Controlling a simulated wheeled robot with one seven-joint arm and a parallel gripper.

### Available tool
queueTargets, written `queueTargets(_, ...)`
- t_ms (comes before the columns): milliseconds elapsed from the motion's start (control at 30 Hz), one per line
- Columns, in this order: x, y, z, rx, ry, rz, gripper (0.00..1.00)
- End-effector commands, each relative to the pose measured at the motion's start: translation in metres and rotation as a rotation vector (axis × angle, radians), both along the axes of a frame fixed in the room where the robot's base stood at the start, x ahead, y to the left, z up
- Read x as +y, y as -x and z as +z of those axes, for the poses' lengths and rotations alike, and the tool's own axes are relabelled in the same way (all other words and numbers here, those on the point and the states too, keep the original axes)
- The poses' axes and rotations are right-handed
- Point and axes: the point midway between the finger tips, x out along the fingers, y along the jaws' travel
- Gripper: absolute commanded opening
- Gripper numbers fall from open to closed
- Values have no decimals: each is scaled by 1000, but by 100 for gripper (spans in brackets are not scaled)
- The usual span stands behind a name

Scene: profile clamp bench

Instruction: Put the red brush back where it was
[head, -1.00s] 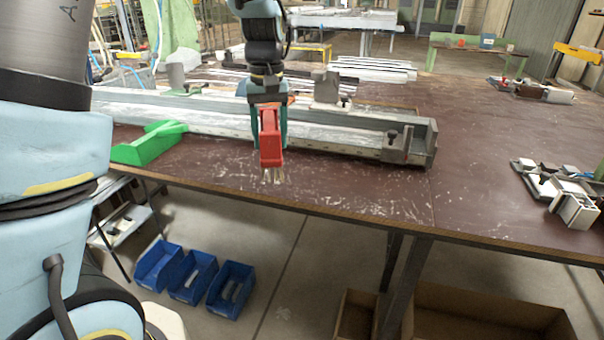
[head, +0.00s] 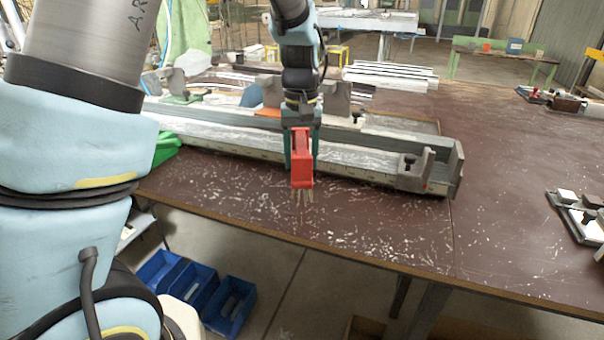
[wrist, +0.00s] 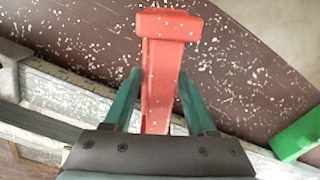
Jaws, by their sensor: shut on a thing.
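The red brush (head: 302,160) is in my gripper (head: 302,150), its bristles pointing down towards the brown bench top. In the head view it hangs in front of the long metal profile, over the bench near its front edge. I cannot tell whether the bristles touch the bench. In the wrist view the red brush (wrist: 160,75) stands between the two green fingers of my gripper (wrist: 158,95), which are shut on it. Part of the brush is hidden by the gripper.
The long metal profile (head: 380,170) with a clamp at its right end lies behind the brush. A green holder (head: 166,148) stands to the left, partly hidden by my arm; it also shows in the wrist view (wrist: 298,138). Pale chips litter the bench (head: 370,225). Blue bins (head: 229,303) stand below.

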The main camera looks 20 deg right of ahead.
Motion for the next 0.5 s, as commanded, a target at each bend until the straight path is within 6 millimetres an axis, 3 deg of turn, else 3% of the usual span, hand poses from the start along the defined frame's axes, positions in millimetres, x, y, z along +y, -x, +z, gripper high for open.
queueTargets(300, 1, 0, -37, 2, -2, 1, 1)
queueTargets(500, 0, 0, -44, -1, 1, 1, 1)
